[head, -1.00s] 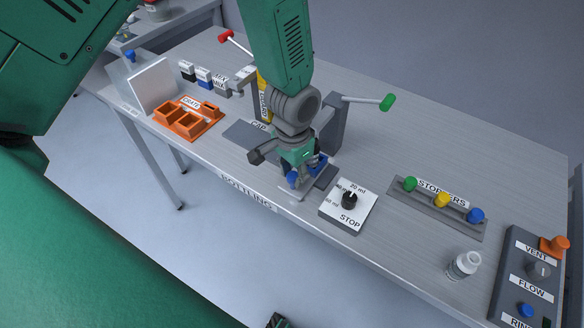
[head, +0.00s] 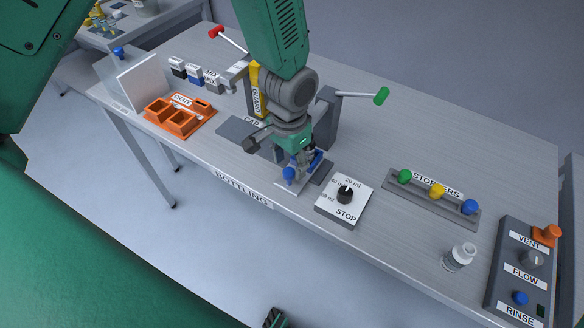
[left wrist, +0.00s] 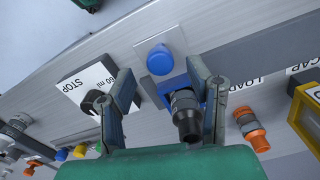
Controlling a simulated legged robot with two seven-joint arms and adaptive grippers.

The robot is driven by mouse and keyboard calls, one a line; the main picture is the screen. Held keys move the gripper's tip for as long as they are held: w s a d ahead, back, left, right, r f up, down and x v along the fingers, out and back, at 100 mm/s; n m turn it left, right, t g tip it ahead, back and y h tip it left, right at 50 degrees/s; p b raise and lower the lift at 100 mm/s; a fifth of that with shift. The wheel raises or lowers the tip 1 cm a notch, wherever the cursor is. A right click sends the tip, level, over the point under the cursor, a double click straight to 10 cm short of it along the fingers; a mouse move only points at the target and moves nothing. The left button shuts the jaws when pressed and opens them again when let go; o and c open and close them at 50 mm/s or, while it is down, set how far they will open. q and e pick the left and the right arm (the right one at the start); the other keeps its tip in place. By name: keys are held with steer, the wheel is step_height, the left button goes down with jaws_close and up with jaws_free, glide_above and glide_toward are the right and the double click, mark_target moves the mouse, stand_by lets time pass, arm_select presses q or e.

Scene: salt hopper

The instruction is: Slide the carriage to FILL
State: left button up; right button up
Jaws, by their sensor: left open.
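The carriage shows as a blue block with a blue knob (head: 289,175) in front, at the front edge of the bench; in the left wrist view the knob (left wrist: 160,59) sits on a pale plate. My left gripper (head: 305,166) is over the carriage, partly hiding it. In the left wrist view its open fingers (left wrist: 162,80) are spread on either side of the knob's line, and nothing is gripped. A dark nozzle (left wrist: 186,118) shows by the finger on the right. A LOAD label (left wrist: 246,85) is on the right there. I see no FILL label.
The STOP dial box (head: 344,198) stands close to the right of the gripper. A lever with a green grip (head: 381,96) rises behind. The yellow guard (head: 258,88) and orange crate (head: 180,116) are left. A stopper rack (head: 430,198) and bottle (head: 459,256) are right.

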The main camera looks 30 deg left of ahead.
arm_select(q)
step_height(320, 180, up, 10)
steer(key=d+f, duration=0.1)
steer(key=d, duration=0.1)
steer(key=s+a+f+n, duration=0.2)
steer(key=s+a+f, duration=0.2)
steer(key=s+f, duration=1)
steer(key=s+a+f+n, duration=0.2)
steer(key=s+a+f, duration=0.45)
steer(key=s, duration=0.45)
steer(key=w+d+f+m+b, duration=0.1)
steer(key=w+f+b, duration=0.2)
steer(key=f+b, duration=0.9)
steer(key=shift+d+f+t, duration=0.25)
steer(key=shift+d+t, duration=0.05)
steer(key=shift+d, duration=0.05)
arm_select(e)
step_height(320, 180, down, 12)
steer(key=shift+f, duration=0.2)
arm_select(q)
steer(key=shift+w+d+r, duration=0.1)
steer(key=shift+d, duration=0.15)
arm_select(e)
steer(key=shift+w+d, duration=0.1)
steer(key=shift+d, duration=0.2)
arm_select(q)
steer(key=shift+w, duration=0.1)
